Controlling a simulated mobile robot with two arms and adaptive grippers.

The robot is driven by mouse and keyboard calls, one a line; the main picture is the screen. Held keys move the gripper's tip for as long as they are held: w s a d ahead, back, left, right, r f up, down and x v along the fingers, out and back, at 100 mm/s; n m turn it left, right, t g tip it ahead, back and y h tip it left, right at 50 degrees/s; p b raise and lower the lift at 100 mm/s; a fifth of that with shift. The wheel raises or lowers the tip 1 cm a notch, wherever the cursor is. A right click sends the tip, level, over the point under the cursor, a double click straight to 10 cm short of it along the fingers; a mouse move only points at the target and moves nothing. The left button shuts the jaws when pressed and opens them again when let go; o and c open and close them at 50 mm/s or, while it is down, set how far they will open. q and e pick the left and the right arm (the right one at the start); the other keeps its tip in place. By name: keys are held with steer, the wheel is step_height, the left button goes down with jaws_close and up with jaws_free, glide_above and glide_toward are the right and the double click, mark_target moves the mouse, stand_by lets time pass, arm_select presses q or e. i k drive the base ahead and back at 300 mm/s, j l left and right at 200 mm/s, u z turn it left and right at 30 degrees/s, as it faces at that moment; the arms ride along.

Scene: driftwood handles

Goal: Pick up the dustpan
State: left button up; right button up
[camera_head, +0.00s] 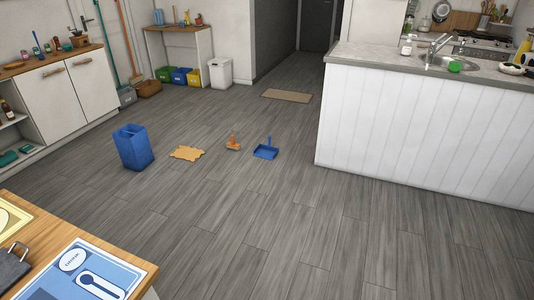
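A blue dustpan (266,152) lies on the grey wood floor near the middle of the view, with its handle pointing away from me. An orange hand brush (233,143) is on the floor just to its left, apart from it. Neither of my grippers shows in the head view, so I cannot see whether they are open or shut.
An orange-yellow patch (187,153) and a blue bin (133,147) are on the floor left of the brush. A white panelled counter (420,130) stands at the right. A wooden table (100,246) fills the lower left corner. The floor (270,220) before the dustpan is clear.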

mark_target(268, 152)
steer(key=i+l+z, duration=0.2)
steer(key=i, duration=0.2)
steer(key=i+z, duration=0.25)
steer(key=i, duration=0.15)
steer(key=i+u, duration=0.2)
steer(key=i, duration=0.3)
steer(key=i+l+u, duration=0.15)
steer(key=i, duration=0.35)
steer(key=i+l+u, duration=0.2)
steer(key=i, duration=0.3)
steer(key=i+j+u, duration=0.15)
steer(key=i+u, duration=0.2)
steer(key=i, duration=0.15)
steer(key=i+u, duration=0.35)
steer(key=i, duration=0.2)
steer(key=i+l+u, duration=0.1)
steer(key=i+u, duration=0.2)
steer(key=i, duration=0.25)
steer(key=i+j+z, duration=0.2)
steer(key=i+z, duration=0.25)
steer(key=i+j+z, duration=0.45)
steer(key=i, duration=0.15)
